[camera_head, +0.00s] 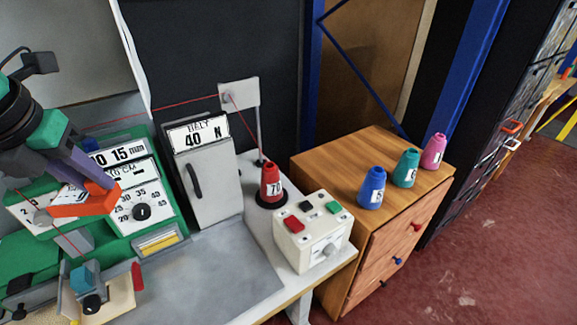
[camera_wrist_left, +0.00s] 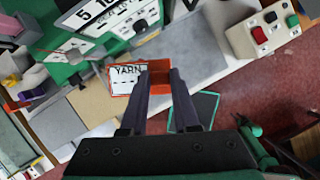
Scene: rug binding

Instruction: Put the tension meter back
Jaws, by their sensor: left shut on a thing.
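My left gripper (camera_head: 92,192) comes in from the left, above the green machine, and is shut on an orange thing (camera_head: 75,209), which seems to be the tension meter. In the left wrist view, the fingers of the left gripper (camera_wrist_left: 160,76) close on this orange body (camera_wrist_left: 157,66). A white face reading "YARN" (camera_wrist_left: 126,75) with an orange edge shows just left of the fingers. My right gripper is in neither view.
The green machine (camera_head: 162,222) carries dials and a knob. A grey cabinet reading "40 N" (camera_head: 212,182), a red cone (camera_head: 271,183) and a button box (camera_head: 312,235) stand right of it. A wooden drawer unit (camera_head: 330,157) bears three cones. The grey plate (camera_head: 215,285) is clear.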

